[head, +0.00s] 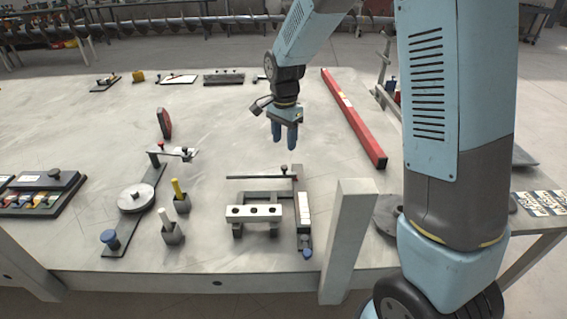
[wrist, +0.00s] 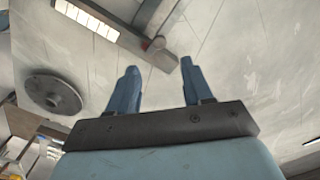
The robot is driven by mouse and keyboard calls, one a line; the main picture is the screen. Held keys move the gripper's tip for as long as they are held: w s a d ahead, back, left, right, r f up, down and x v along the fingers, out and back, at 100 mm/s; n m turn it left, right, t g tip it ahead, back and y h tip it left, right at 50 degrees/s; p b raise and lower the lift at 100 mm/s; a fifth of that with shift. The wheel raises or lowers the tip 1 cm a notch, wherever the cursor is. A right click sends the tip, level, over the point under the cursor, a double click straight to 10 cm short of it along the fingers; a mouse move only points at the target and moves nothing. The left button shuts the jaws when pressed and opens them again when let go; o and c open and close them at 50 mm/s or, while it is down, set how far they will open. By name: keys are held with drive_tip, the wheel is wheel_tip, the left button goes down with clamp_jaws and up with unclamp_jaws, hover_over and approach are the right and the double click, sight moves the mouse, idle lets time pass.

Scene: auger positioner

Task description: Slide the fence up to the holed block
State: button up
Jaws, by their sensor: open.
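The holed block (head: 253,212), a pale bar with several dark holes in its face, stands near the front middle of the table in the head view. Behind it and apart from it lies a thin dark bar with a knob, which looks like the fence (head: 258,177). Its right end meets a front-to-back rail (head: 304,212) with a pale strip and a blue knob. My gripper (head: 284,140) is open and empty, pointing down above the table, behind the fence. In the wrist view both blue fingers (wrist: 159,67) are apart with nothing between them; I cannot make out the block or fence there.
A long red bar (head: 354,118) lies to the right. A grey post (head: 347,232) rises at the front, right of the rail. Pegs in dark holders (head: 180,203) and a round plate on a strip (head: 136,198) stand to the left. The table behind the fence is mostly clear.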

sight(284, 166)
wheel_tip(284, 166, down, 9)
drive_tip(key=shift+f, duration=0.2)
drive_tip(key=shift+c, duration=0.2)
clamp_jaws()
idle(0.5)
